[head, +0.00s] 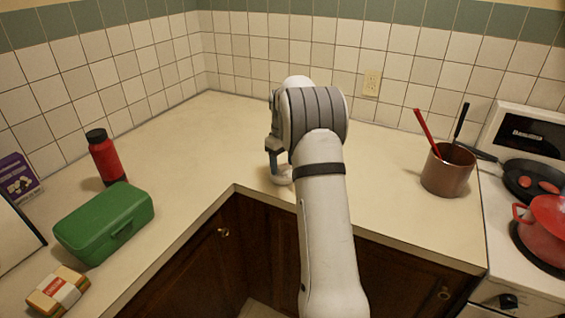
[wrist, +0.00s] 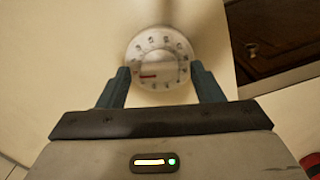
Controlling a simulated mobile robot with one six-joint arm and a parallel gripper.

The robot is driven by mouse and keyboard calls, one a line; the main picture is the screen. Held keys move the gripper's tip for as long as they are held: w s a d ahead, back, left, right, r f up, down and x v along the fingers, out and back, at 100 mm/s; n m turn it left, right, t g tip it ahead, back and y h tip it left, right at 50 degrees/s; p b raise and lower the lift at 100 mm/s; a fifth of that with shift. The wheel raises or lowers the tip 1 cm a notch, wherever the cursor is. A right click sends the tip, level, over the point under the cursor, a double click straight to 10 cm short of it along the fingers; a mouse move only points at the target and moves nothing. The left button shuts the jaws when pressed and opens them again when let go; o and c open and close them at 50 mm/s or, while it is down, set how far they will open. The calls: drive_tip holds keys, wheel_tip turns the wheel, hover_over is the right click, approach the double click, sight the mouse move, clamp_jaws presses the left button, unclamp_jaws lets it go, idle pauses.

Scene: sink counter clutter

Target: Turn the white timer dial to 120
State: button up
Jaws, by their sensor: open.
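The white timer dial (wrist: 158,58) shows in the wrist view, at the upper middle, with dark marks around its rim and a red mark on the left of its raised centre. The marks are too small to read. My gripper (wrist: 160,74) is open, with one finger on each side of the dial's lower part. I cannot tell whether the fingers touch it. In the head view, my gripper (head: 272,149) is over the counter near its inner corner, and a small white part of the timer (head: 281,176) shows below it. My arm hides the rest.
A green box (head: 105,222), a red bottle (head: 107,160) and a small packet (head: 57,291) are on the left counter (head: 180,150). A brown pot with utensils (head: 447,172) stands right, by the stove with a black pan (head: 530,180) and red pot (head: 545,232).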

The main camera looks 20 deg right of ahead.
drive_tip(key=shift+c, duration=0.2)
drive_tip(key=shift+a, duration=0.1)
drive_tip(key=c, duration=1)
drive_tip(key=shift+o, duration=0.2)
drive_tip(key=shift+m, duration=0.8)
drive_tip(key=shift+m, duration=0.7)
drive_tip(key=shift+m+p, duration=0.4)
drive_tip(key=shift+m, duration=1.9)
